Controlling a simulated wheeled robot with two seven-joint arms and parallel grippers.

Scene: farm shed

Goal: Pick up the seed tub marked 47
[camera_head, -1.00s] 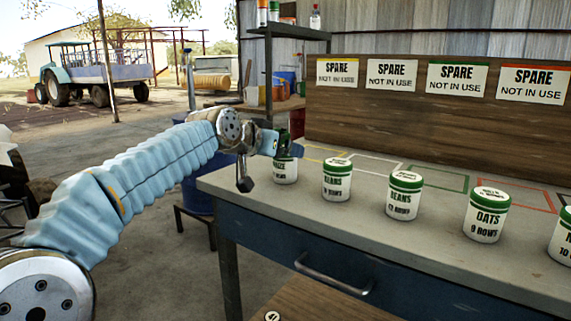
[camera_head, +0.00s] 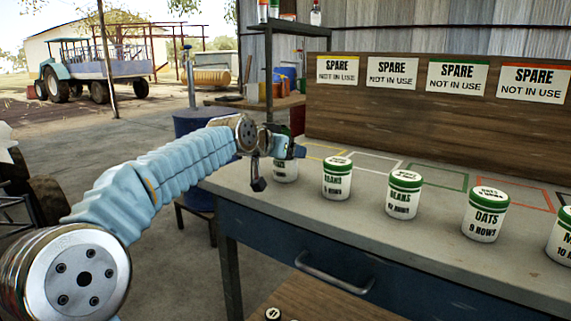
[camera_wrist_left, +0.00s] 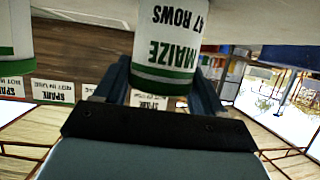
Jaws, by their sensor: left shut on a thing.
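The white seed tub (camera_head: 285,173) stands at the left end of the row on the bench, partly hidden by my left gripper. In the left wrist view the tub (camera_wrist_left: 166,40) appears upside down, its label reading MAIZE, 47 ROWS, with a green band at its lid end. My left gripper (camera_head: 288,150) is at the top of this tub, its dark fingers on both sides, shut on it. I cannot tell whether the tub is clear of the bench top. My right gripper is out of view.
More green-lidded tubs stand to the right: two BEANS tubs (camera_head: 337,179) (camera_head: 403,197), an OATS tub (camera_head: 485,215) and one cut off at the edge (camera_head: 563,240). Coloured outlines mark the bench (camera_head: 330,222) behind them. SPARE signs (camera_head: 391,75) hang on the back board.

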